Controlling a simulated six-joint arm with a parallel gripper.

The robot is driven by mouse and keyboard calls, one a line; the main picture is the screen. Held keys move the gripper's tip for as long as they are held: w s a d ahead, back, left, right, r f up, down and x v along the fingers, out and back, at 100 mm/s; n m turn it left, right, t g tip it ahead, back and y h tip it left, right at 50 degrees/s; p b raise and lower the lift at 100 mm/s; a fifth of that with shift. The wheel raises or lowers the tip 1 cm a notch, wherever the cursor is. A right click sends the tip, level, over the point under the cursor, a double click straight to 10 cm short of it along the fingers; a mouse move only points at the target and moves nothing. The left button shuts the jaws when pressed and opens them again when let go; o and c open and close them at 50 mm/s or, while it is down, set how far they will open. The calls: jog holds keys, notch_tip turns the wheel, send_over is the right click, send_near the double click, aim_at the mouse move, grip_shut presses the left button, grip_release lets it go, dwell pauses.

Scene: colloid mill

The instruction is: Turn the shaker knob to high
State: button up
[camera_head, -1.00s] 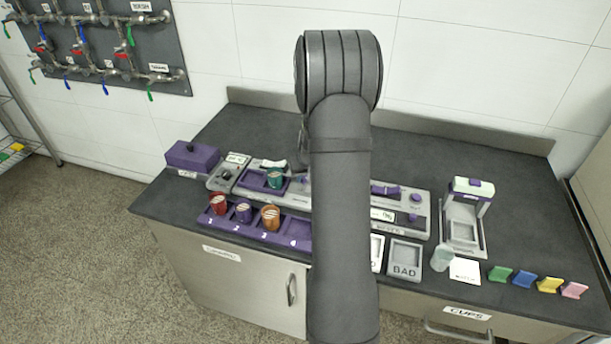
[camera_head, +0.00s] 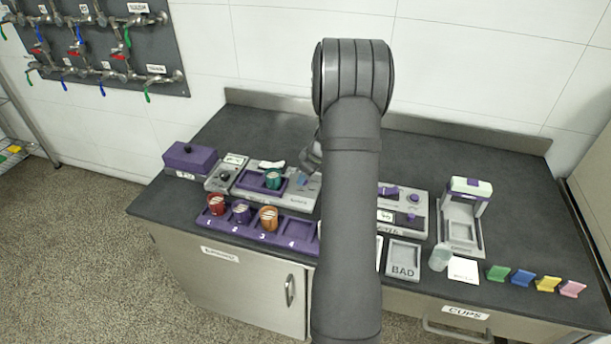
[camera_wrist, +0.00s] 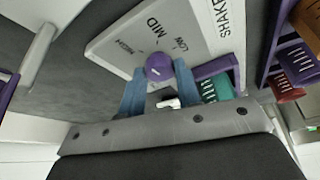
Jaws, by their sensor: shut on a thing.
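The shaker's purple knob (camera_wrist: 160,67) sits on a pale panel (camera_wrist: 120,38) in the wrist view. Labels LOW, MID and a third, blurred one surround it. My gripper (camera_wrist: 160,84) has its blue fingers on either side of the knob and is shut on it. I cannot tell for sure which label the knob's small pale mark points to. In the head view my gripper (camera_head: 303,180) is at the right end of the grey shaker (camera_head: 296,201), and the knob is hidden there. A green cup (camera_head: 273,180) stands in the shaker's purple tray.
A purple rack (camera_head: 272,236) with red, purple and orange cups stands in front of the shaker. A grey unit with purple knobs (camera_head: 403,207) is to the right, partly behind my arm. A small grey box with a black knob (camera_head: 225,175) stands to the left.

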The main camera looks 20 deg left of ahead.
jog(key=shift+n, duration=0.4)
jog(key=shift+f, duration=0.1)
jog(key=o, duration=1)
jog(key=shift+c, duration=0.2)
